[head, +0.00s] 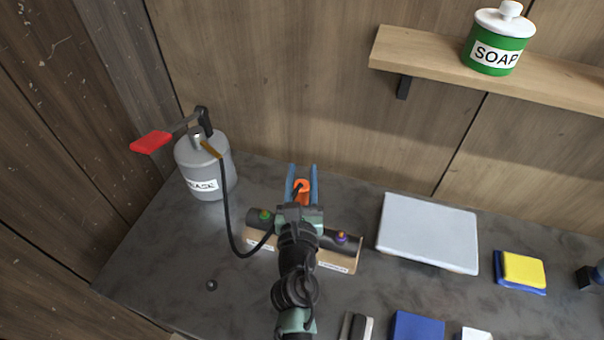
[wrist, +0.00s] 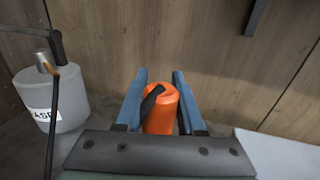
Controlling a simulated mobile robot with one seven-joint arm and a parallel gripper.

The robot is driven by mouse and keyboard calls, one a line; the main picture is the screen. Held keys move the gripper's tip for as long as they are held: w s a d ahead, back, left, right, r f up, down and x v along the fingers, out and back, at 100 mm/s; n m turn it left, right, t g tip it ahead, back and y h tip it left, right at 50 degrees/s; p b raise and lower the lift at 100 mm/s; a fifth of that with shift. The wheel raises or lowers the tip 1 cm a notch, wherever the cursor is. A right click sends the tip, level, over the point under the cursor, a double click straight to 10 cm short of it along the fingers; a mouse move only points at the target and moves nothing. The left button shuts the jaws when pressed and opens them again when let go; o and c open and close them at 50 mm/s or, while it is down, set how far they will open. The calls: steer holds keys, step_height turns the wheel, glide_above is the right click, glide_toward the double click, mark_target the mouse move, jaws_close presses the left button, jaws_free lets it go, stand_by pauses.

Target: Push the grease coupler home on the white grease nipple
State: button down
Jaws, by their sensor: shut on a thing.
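My gripper (head: 302,174) is shut on the orange grease coupler (head: 304,187), with a blue finger on each side. The wrist view also shows the coupler (wrist: 165,110) between the fingers, with the black hose end at its top. A dark bar (head: 323,233) on a wooden block lies under my wrist. A green nipple (head: 265,214) sits on its left part and a purple one (head: 341,237) on its right part. I cannot see the white nipple. The coupler's lower end is hidden, so I cannot tell whether it touches a nipple.
A grey grease can (head: 206,168) with a red-handled lever (head: 151,142) stands at the left, and its black hose (head: 228,215) runs to the coupler. A pale tray (head: 428,233) lies to the right. A shelf (head: 425,57) with a green soap jar (head: 495,45) hangs above.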

steer(key=shift+f+b, duration=2.15)
steer(key=shift+f, duration=0.35)
steer(key=shift+f+b, duration=1.35)
steer(key=shift+f, duration=0.2)
steer(key=shift+c, duration=2.2)
jaws_free()
steer(key=s+b, duration=0.1)
steer(key=s, duration=1.2)
steer(key=shift+a+b, duration=0.3)
steer(key=shift+b, duration=0.05)
